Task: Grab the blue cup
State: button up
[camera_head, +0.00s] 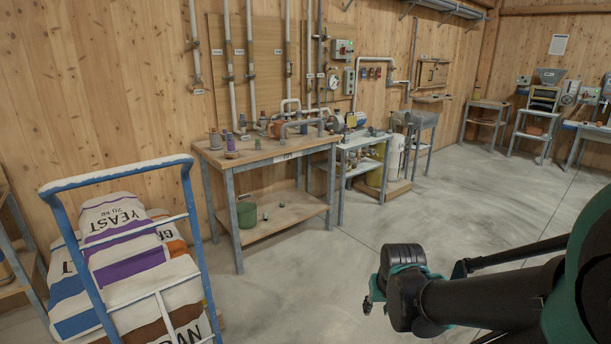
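I cannot make out a blue cup for certain. A small blue item (242,120) stands at the back of the wooden workbench (262,152), too small to tell if it is a cup. Several small bottles or jars stand near it, one of them a purple one (230,143). My gripper (373,297) is at the lower right, at the end of my dark arm, over the floor and well apart from the workbench. Its fingers are too small and turned away to tell if they are open or shut.
A green bucket (247,214) is on the workbench's lower shelf. A metal side table (362,141) stands right of the workbench. The concrete floor in the middle is clear.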

aim_at(304, 127)
jog(key=i, duration=2.4)
